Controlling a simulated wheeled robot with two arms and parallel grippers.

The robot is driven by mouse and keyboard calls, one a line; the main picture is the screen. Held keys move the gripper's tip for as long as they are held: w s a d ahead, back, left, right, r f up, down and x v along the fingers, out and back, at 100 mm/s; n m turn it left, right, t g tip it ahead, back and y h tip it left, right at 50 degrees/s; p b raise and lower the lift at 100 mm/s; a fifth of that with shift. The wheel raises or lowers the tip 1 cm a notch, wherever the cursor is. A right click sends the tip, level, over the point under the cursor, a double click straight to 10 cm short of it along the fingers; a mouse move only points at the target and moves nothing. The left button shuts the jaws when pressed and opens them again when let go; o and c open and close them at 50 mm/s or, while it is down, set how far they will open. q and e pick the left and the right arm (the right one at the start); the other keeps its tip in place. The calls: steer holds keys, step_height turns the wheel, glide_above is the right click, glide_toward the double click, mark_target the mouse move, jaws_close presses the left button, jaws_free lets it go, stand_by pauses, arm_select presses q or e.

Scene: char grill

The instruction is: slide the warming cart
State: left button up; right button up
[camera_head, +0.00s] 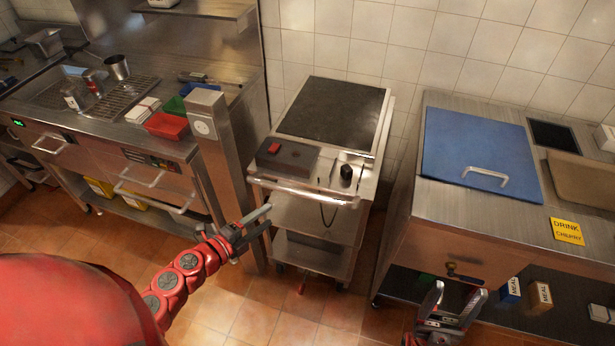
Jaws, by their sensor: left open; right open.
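The warming cart (314,215) stands in the middle, between the grill counter and the blue-lidded counter. It is a steel cart with a dark top plate (333,109), a grey box with a red switch (287,155), a black knob and a front handle bar (303,193). My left gripper (262,220) is open and empty, in front of the cart's left front corner, just below the handle bar's left end in the picture. Whether it touches the cart I cannot tell. My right gripper (461,296) is open and empty at the lower right, in front of the right counter.
The grill counter (105,125) with red and green trays is on the left, a steel post (209,140) at its end. The right counter has a blue lid (478,150) and a yellow sign (566,231). Tiled floor (255,318) is free in front of the cart.

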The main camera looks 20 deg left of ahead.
mark_target(295, 194)
arm_select(q)
steer(key=p+x, duration=0.3)
steer(key=x, duration=1.3)
steer(key=shift+a+f, duration=0.1)
steer(key=shift+a, duration=0.1)
steer(key=shift+w+d+f, duration=0.2)
steer(key=shift+w+d, duration=0.2)
steer(key=shift+w, duration=0.2)
steer(key=shift+c, duration=0.2)
jaws_close()
